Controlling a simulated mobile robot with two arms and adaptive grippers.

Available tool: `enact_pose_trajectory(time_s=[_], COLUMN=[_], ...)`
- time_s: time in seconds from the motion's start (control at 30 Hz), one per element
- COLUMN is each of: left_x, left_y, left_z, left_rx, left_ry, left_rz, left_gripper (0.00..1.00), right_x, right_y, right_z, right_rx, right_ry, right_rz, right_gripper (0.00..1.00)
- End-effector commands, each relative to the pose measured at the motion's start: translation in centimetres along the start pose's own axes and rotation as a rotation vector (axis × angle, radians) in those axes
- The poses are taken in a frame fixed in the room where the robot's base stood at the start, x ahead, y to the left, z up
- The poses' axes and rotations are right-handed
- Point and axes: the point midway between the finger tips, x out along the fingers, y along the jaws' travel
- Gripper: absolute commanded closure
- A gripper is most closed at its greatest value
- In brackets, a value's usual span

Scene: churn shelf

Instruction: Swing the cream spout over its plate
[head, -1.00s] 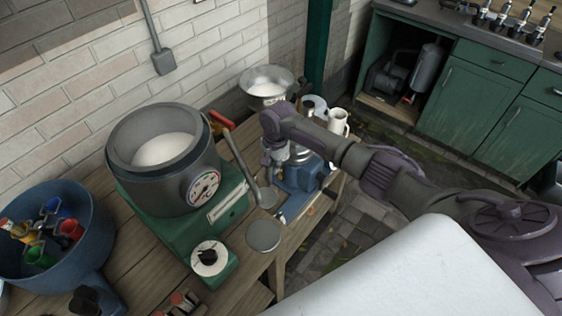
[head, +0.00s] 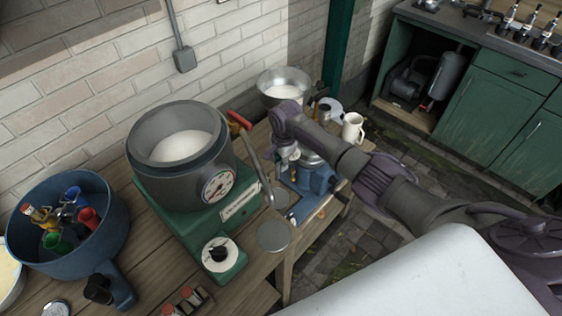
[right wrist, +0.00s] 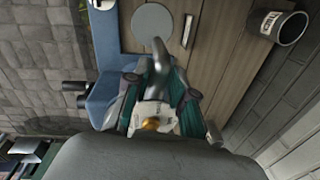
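A grey metal spout (right wrist: 158,62) lies between the fingers of my right gripper (right wrist: 160,87) in the right wrist view. Its tip points toward a round grey plate (right wrist: 152,20). The fingers stand on both sides of the spout; I cannot tell whether they touch it. In the head view my right gripper (head: 285,155) hangs over the left side of the blue machine (head: 318,180) and hides the spout. The round plate (head: 277,199) is left of the machine's base. A label and a brass knob (right wrist: 151,123) show near the fingers. My left gripper is out of view.
A green scale (head: 170,205) with a big grey pot (head: 222,165) stands left of the machine. A second grey disc (head: 273,236) is beside it. A metal bowl (head: 270,98) and a white jug (head: 353,128) stand behind. A blue tub (head: 110,245) is far left.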

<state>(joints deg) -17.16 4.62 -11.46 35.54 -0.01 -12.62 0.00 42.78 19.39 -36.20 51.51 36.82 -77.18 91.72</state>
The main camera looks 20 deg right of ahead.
Motion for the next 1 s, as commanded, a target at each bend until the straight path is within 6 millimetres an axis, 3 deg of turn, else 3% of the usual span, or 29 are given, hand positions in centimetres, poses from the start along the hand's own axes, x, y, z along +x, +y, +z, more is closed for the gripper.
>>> enact_pose_trajectory(time_s=[0.03, 0.1, 0.47, 0.57, 1.0], left_x=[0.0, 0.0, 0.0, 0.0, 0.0], left_y=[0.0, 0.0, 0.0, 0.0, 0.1], left_z=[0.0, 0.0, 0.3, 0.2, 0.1], left_rx=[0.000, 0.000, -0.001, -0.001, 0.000], left_ry=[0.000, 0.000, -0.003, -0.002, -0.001], left_rz=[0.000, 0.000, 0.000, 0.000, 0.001], left_gripper=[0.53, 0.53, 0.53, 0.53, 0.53], right_x=[-0.1, -0.1, -0.5, -1.6, -10.2], right_y=[-0.1, -0.1, 0.0, -0.1, -0.1], right_z=[0.0, 0.0, 0.0, 0.0, -0.1], right_rx=[0.000, -0.002, -0.004, -0.005, -0.003], right_ry=[0.001, 0.000, 0.000, -0.001, 0.000], right_rz=[-0.002, -0.001, 0.000, -0.001, -0.002], right_gripper=[0.65, 0.55, 0.55, 0.55, 0.55])
